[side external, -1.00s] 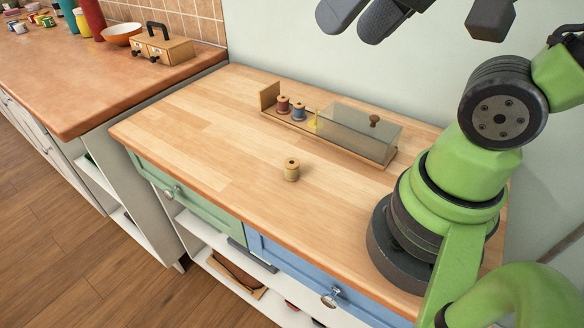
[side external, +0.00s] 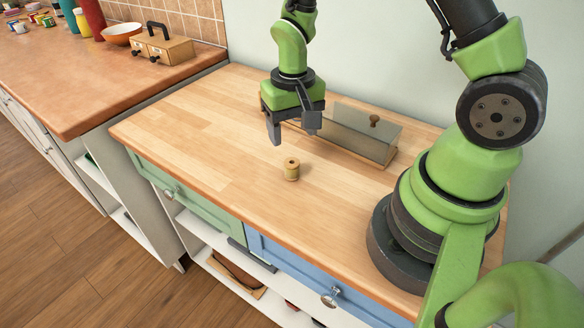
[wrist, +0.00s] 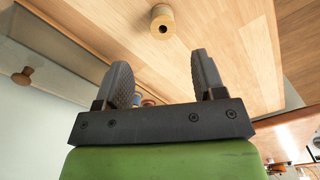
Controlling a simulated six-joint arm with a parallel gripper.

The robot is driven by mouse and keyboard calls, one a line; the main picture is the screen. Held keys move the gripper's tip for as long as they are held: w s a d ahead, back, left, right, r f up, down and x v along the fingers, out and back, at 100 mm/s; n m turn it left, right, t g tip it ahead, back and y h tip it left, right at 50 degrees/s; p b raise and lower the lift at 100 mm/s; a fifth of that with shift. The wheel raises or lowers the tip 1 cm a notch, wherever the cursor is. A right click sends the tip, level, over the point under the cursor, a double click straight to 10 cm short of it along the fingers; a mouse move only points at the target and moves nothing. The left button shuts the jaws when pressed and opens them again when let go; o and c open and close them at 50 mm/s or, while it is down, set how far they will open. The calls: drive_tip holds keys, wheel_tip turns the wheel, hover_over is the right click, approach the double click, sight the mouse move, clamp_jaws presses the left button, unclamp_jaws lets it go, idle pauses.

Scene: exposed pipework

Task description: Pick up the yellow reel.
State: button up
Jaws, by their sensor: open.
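The yellow reel (side external: 291,170) stands upright on the wooden worktop, apart from other things. It also shows in the wrist view (wrist: 162,20), beyond the fingertips. My gripper (side external: 292,135) is open and empty, pointing down above the worktop, behind the reel and in front of the long reel case. In the wrist view my gripper (wrist: 163,65) shows both dark fingers spread apart, with nothing held between them.
The long case (side external: 350,135) has a clear cover with a wooden knob (side external: 374,119); my gripper hides its left part. A bluish reel (wrist: 148,102) shows partly between the fingers. The worktop (side external: 200,135) left of the reel is clear.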

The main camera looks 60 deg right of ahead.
sight(293, 165)
wheel_tip(293, 165, down, 4)
drive_tip(key=shift+s+r, duration=0.1)
drive_tip(key=f, duration=0.2)
drive_tip(key=a+f, duration=0.1)
drive_tip(key=f, duration=0.1)
drive_tip(key=shift+s+f, duration=0.1)
drive_tip(key=shift+s, duration=0.1)
drive_tip(key=shift+d+f, duration=0.1)
drive_tip(key=shift+f, duration=0.4)
drive_tip(key=c, duration=1)
drive_tip(key=shift+r, duration=0.1)
wheel_tip(293, 165, up, 10)
drive_tip(key=w+d+r+n, duration=0.1)
drive_tip(key=d+n, duration=0.1)
drive_tip(key=d, duration=0.3)
drive_tip(key=w+d+n, duration=0.2)
drive_tip(key=d, duration=0.4)
drive_tip(key=w+d+r+n, duration=0.1)
drive_tip(key=d+n, duration=0.1)
drive_tip(key=d, duration=0.4)
drive_tip(key=shift+w+r, duration=0.25)
drive_tip(key=shift+r, duration=0.05)
